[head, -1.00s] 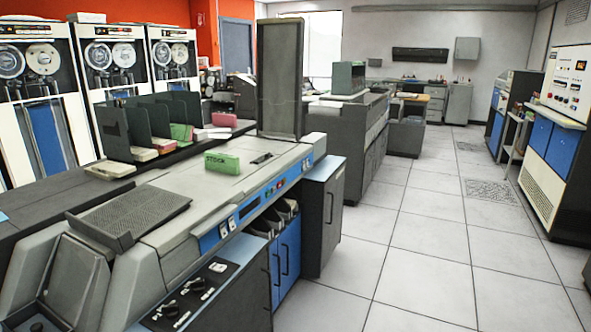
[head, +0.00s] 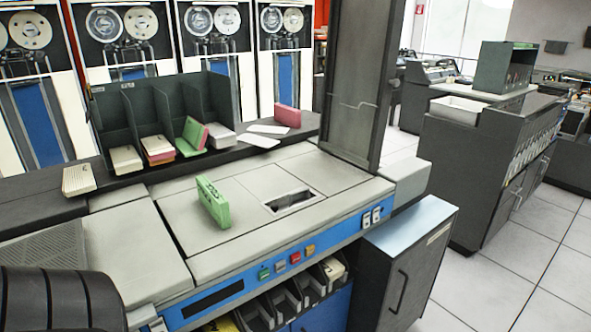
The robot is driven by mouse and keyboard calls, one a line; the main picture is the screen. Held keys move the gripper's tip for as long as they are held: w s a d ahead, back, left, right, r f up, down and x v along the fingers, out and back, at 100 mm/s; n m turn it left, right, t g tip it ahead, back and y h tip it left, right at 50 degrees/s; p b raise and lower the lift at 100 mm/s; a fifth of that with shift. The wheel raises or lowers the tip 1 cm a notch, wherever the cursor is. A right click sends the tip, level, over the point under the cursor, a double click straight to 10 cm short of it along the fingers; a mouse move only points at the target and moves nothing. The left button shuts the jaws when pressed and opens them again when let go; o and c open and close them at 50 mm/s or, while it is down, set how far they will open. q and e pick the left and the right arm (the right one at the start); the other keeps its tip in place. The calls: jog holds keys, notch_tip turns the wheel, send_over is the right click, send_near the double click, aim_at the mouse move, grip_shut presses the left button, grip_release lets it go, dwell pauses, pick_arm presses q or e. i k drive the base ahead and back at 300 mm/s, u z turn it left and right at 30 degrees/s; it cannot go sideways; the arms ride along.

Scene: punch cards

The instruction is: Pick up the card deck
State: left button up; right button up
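A green card deck (head: 213,201) stands on its long edge on the light grey top of the machine (head: 150,215), left of a rectangular slot (head: 289,200). It stands clear of other things, with dark marks on its upper edge. Neither of my grippers is in view. A dark ribbed part at the lower left corner is probably part of my arm; no fingers show on it.
Behind the deck stands a dark green divider rack (head: 110,110) with several card stacks. A tall grey panel (head: 358,80) rises at the right. Clear room surrounds the green deck.

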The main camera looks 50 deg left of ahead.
aim_at(213, 201)
jog(key=i, duration=1.4)
jog(key=u, duration=4.1)
